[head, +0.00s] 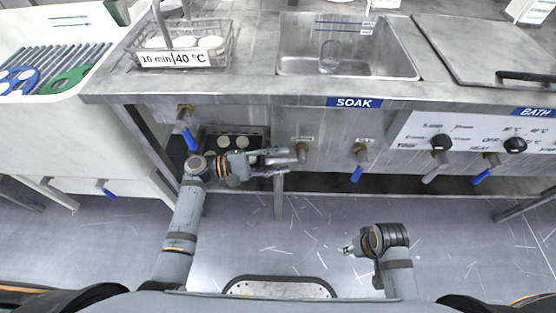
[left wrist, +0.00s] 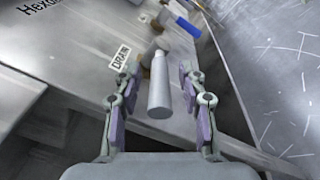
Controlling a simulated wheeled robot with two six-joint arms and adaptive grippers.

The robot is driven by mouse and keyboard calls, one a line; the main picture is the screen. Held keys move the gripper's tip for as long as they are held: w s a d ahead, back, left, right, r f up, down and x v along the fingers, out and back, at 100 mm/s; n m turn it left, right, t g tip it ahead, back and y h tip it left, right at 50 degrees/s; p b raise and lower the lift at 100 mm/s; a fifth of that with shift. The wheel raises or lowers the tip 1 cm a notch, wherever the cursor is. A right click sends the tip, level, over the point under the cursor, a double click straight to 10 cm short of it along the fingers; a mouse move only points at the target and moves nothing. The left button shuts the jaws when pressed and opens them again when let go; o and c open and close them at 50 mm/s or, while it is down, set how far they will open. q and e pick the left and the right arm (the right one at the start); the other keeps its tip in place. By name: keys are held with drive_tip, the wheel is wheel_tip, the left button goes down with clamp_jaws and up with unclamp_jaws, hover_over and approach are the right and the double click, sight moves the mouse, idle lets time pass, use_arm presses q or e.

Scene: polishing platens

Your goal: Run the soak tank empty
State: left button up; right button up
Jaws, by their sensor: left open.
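The soak tank (head: 400,62) is a steel basin sunk in the bench above the SOAK label (head: 354,103). Blue level lines mark its back wall; I cannot tell how much liquid it holds. Below it is a brass-coloured valve (head: 303,150), and in the left wrist view a grey lever handle (left wrist: 159,88) beside a DRAIN label (left wrist: 121,57). My left gripper (head: 287,160) is open, its fingers on either side of that handle, with gaps visible. A blue-lever valve (head: 358,165) is to the right. My right gripper (head: 348,249) is low and away from the bench; its jaws are unclear.
A clear beaker (head: 329,58) stands in the tank. A wire basket (head: 183,60) with white discs sits on the bench. Another blue-lever valve (head: 185,128) hangs left of my gripper. Heat knobs (head: 441,143) and bath valves (head: 487,168) are at the right. The floor in front is clear.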

use_arm(q)
clamp_jaws()
idle(0.3)
drive_tip(key=shift+f, duration=0.15)
